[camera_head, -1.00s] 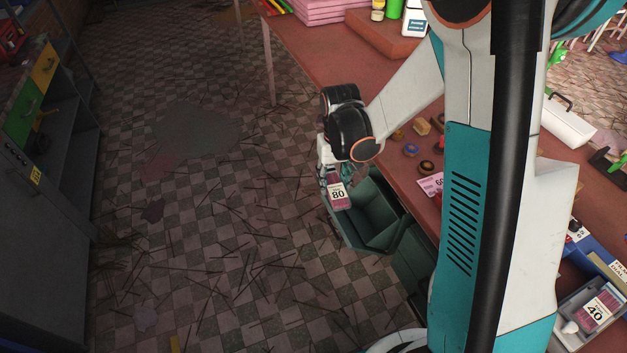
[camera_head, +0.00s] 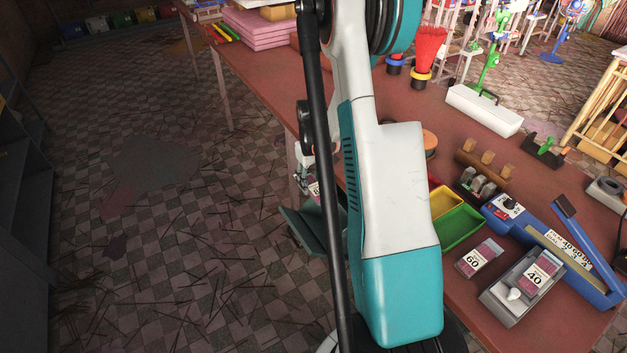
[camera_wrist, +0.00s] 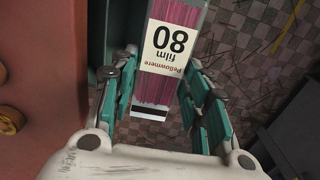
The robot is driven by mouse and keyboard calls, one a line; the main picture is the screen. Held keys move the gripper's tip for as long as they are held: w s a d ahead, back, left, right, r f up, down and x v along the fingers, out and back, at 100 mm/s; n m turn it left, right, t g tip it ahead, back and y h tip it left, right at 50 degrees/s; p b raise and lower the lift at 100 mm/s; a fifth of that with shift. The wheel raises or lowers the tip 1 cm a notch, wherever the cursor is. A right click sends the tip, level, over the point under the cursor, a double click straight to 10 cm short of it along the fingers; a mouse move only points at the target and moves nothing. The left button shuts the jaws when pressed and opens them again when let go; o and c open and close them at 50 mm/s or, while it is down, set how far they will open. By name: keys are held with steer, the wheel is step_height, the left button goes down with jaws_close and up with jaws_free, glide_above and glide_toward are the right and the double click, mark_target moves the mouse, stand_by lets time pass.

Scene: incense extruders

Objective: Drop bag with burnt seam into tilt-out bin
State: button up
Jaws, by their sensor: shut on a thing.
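The bag (camera_wrist: 152,90) holds magenta sticks and has a white label reading "Pellowmere film 80". A dark stripe and a pale band cross its near end in the wrist view; I cannot tell whether that is a burnt seam. My gripper (camera_wrist: 160,68) is shut on the bag, with teal fingers on both sides. In the head view my gripper (camera_head: 302,172) is partly behind my arm, and only a bit of the bag (camera_head: 314,188) shows. The green tilt-out bin (camera_head: 303,230) hangs open at the table's edge, below the gripper. My arm hides part of it.
The red table (camera_head: 262,78) runs along the right. On it are a bag marked 60 (camera_head: 478,258), a bag marked 40 (camera_head: 540,270) in a grey tray, a blue sealer (camera_head: 530,240) and a green tray (camera_head: 460,228). The checkered floor at left has scattered sticks.

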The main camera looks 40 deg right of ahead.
steer(key=shift+s+d+f, duration=0.15)
steer(key=shift+d+f, duration=0.15)
steer(key=shift+f, duration=0.05)
step_height(320, 180, down, 14)
steer(key=b, duration=0.9)
steer(key=shift+f, duration=0.2)
steer(key=o, duration=1.1)
steer(key=shift+o, duration=0.2)
steer(key=shift+r, duration=0.1)
step_height(320, 180, up, 10)
steer(key=p, duration=0.5)
stand_by(0.8)
